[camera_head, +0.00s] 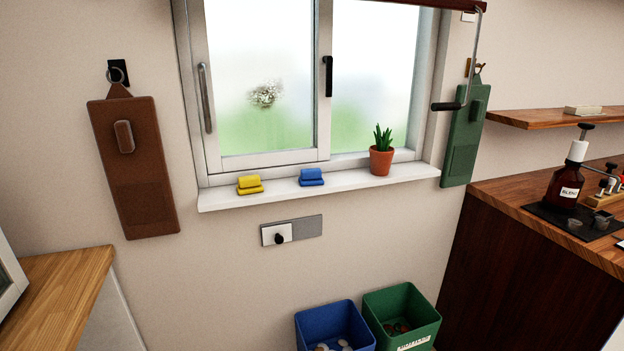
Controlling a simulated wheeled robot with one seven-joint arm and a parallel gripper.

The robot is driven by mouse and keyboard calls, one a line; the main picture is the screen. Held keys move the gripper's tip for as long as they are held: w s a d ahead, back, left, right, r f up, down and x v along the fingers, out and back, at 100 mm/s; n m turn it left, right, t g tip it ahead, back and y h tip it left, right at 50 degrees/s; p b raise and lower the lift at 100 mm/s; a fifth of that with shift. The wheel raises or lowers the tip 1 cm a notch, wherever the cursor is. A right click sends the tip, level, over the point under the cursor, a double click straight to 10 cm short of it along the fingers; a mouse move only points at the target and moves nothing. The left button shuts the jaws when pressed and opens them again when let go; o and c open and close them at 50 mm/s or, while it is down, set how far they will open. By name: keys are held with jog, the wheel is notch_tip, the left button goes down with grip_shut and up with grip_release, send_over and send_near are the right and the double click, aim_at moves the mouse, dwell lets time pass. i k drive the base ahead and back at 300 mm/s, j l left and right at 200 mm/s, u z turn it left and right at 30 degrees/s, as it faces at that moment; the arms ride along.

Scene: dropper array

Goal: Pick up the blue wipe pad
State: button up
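The blue wipe pad (312,177) lies on the white window sill (340,185), near its middle. It is a small flat block with a raised grip along its back. A yellow pad (250,185) of the same shape lies to its left on the sill, with a gap between them. Nothing covers the blue pad. My gripper is not in view.
A potted plant (382,152) stands on the sill right of the blue pad. The closed window (265,80) rises behind, with a grey smudge on its left pane. A crank handle (447,106) hangs at the right. Blue (335,328) and green (402,316) bins stand below.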

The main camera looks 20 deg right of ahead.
aim_at(308, 177)
jog(key=u, duration=1.75)
jog(key=z, duration=1.3)
jog(key=i+l+u, duration=0.1)
jog(key=l+u, duration=0.25)
jog(key=l, duration=0.85)
jog(key=l+u, duration=0.4)
jog(key=l, duration=0.8)
